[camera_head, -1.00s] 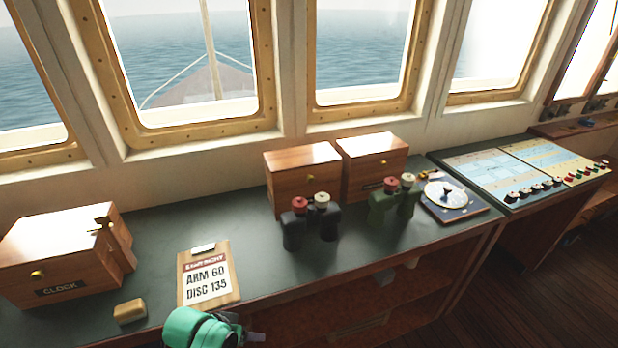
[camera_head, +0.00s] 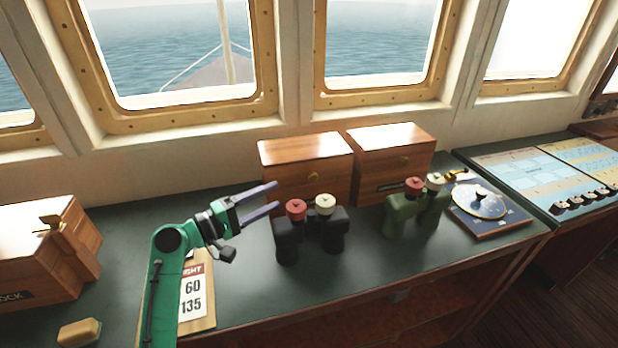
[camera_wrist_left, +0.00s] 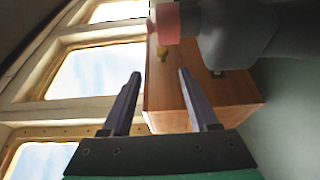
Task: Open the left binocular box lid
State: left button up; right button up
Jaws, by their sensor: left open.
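The left binocular box (camera_head: 305,165) is a brown wooden box at the back of the counter, below the windows; its lid looks closed. My right gripper is not in view.
A second wooden box (camera_head: 405,150) stands to the right, behind green binoculars (camera_head: 415,212). A clock box (camera_head: 40,250), a sponge-like block (camera_head: 79,333) and a clipboard (camera_head: 203,297) are on the left. A round dial (camera_head: 478,201) lies at right.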

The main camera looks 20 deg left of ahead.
pick_arm(q)
jog(key=p, duration=0.2)
send_near(310, 179)
jog(key=x, duration=0.3)
jog(key=p+x, duration=0.1)
jog(key=x, duration=0.4)
jog(key=shift+w+d, duration=0.1)
jog(key=shift+w, duration=0.2)
jog(key=shift+w+d, duration=0.35)
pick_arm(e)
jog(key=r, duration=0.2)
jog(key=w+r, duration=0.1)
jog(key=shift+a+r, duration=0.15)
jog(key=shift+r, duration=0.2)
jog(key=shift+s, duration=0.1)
pick_arm(q)
jog(key=shift+f, duration=0.1)
grip_shut()
jog(key=shift+f, duration=0.1)
